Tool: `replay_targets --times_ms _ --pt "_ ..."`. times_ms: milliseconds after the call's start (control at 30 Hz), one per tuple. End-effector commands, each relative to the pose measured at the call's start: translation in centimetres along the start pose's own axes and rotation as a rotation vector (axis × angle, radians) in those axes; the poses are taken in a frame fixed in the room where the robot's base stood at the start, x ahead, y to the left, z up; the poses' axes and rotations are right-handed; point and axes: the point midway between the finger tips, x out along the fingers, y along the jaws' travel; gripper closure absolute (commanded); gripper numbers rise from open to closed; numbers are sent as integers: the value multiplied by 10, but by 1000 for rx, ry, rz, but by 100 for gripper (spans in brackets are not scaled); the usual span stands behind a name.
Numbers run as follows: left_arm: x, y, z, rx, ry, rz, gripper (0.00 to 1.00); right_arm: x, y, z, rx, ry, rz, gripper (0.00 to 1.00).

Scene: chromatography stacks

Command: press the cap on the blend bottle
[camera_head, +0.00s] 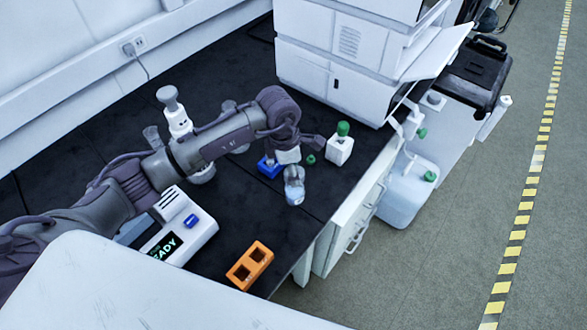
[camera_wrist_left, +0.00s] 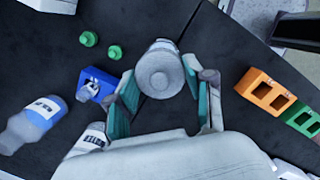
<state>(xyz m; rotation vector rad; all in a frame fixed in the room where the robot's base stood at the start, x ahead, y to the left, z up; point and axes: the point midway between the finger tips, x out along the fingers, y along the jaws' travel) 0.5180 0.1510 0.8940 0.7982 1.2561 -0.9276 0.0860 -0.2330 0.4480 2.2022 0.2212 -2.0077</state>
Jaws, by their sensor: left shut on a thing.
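My left gripper (camera_head: 287,143) is shut on a clear bottle (camera_head: 294,188), which hangs below it above the dark bench. In the left wrist view the bottle (camera_wrist_left: 158,78) sits between the teal finger pads of the gripper (camera_wrist_left: 162,95), its round grey end towards the camera. I cannot tell whether a cap is seated on it or whether it is the blend bottle. Two loose green caps, one left (camera_wrist_left: 88,38) and one right (camera_wrist_left: 114,52), lie on the bench; one small green cap (camera_head: 311,159) shows in the head view. My right gripper is not in view.
A blue holder (camera_head: 268,168) stands beside the held bottle. A white bottle with a green top (camera_head: 340,150) stands to the right. An orange rack (camera_head: 249,266) is near the front edge, and a device reading READY (camera_head: 185,235) is at left. A labelled bottle (camera_wrist_left: 33,122) shows in the wrist view.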

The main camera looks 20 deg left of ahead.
Motion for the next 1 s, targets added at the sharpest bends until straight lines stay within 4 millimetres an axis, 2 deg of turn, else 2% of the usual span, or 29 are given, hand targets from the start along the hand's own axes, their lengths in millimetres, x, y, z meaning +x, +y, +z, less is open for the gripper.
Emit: replay_targets --times_ms 1000 --pt "3 0 0 0 -1 0 69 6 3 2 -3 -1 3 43"
